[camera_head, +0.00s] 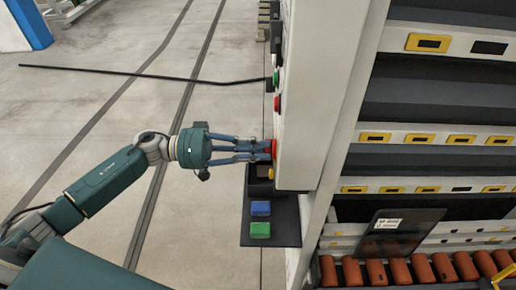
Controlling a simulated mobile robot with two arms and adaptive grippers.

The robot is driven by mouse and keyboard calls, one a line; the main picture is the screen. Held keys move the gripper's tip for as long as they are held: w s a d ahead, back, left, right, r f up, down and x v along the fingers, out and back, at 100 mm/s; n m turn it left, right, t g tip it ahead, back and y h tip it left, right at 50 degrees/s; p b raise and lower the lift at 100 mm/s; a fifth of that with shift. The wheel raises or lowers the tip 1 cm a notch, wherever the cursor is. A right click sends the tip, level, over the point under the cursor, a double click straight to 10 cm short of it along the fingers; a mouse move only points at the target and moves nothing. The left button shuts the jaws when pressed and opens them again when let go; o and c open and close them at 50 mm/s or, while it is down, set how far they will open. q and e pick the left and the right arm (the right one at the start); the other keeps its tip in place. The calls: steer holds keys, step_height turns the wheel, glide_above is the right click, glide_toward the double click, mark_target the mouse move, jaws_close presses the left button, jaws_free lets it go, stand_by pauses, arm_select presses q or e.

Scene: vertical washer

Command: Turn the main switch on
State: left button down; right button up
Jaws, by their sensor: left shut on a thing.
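My left arm reaches in from the left, and its gripper (264,151) is at the side of the white control cabinet (322,90). Its fingers are shut on a red switch (274,147) on the cabinet's side panel. The fingers cover most of the switch, so which way it is turned cannot be told. My right gripper is not in view.
A green button (276,78) and a red button (277,103) sit on the panel above the gripper. A dark shelf (285,234) below holds a blue block (260,208) and a green block (260,229). Machine racks (440,100) stand right. The floor (110,110) left is mostly clear.

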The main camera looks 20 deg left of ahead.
arm_select(q)
steer(key=shift+m, duration=0.3)
steer(key=m+b, duration=0.2)
steer(key=m, duration=0.3)
steer(key=m+b, duration=0.3)
steer(key=m, duration=0.3)
steer(key=m+b, duration=0.2)
steer(key=m, duration=0.4)
steer(key=shift+w+f, duration=0.1)
steer(key=shift+f, duration=0.3)
steer(key=shift+m+b, duration=0.3)
steer(key=c, duration=1.7)
jaws_free()
steer(key=shift+o, duration=0.2)
